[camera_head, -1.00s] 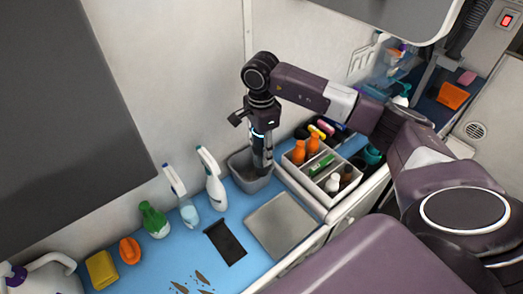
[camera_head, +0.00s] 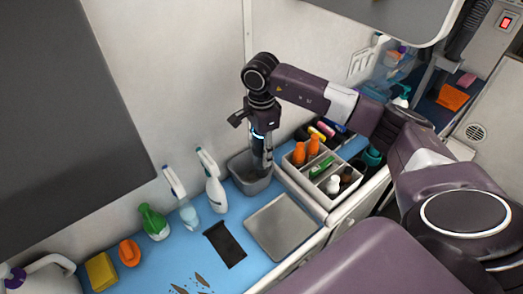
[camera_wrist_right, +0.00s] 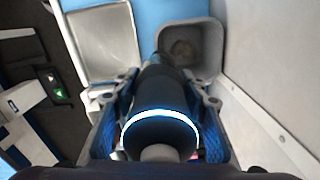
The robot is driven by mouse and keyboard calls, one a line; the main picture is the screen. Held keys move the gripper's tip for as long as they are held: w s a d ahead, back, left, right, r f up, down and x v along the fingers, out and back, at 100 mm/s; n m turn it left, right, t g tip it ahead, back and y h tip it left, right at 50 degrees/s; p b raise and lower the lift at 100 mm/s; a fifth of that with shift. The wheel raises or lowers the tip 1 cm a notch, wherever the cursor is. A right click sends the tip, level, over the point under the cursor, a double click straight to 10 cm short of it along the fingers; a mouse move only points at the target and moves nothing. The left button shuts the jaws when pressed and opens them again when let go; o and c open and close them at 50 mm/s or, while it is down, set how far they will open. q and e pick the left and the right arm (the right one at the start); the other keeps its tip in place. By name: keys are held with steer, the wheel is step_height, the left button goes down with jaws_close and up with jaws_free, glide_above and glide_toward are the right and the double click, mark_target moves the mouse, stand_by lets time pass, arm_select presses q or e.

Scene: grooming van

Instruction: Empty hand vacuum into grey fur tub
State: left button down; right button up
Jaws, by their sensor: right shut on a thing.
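My right gripper (camera_head: 258,122) is shut on the hand vacuum (camera_head: 259,150), a dark slim body with a lit blue-white ring. The vacuum also shows in the right wrist view (camera_wrist_right: 160,105), between both fingers. It hangs nearly upright, its lower end over or inside the grey fur tub (camera_head: 240,183). The tub also shows in the right wrist view (camera_wrist_right: 208,37), with a brownish-grey clump on its floor. I cannot tell whether the nozzle touches the tub. My left gripper is not in view.
A grey divided caddy (camera_head: 305,180) with bottles stands right of the tub. A metal tray (camera_head: 282,226) and a black mat (camera_head: 225,243) lie in front. Spray bottles (camera_head: 215,185), a green bottle (camera_head: 153,222) and a yellow sponge (camera_head: 101,271) line the left. Dark scraps (camera_head: 202,280) lie on the blue counter.

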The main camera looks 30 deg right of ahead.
mark_target(262, 140)
steer(key=shift+f+b, duration=0.6)
steer(key=shift+f, duration=0.05)
stand_by(1.4)
steer(key=shift+r, duration=0.1)
steer(key=shift+r+p, duration=1.25)
steer(key=shift+r, duration=1.65)
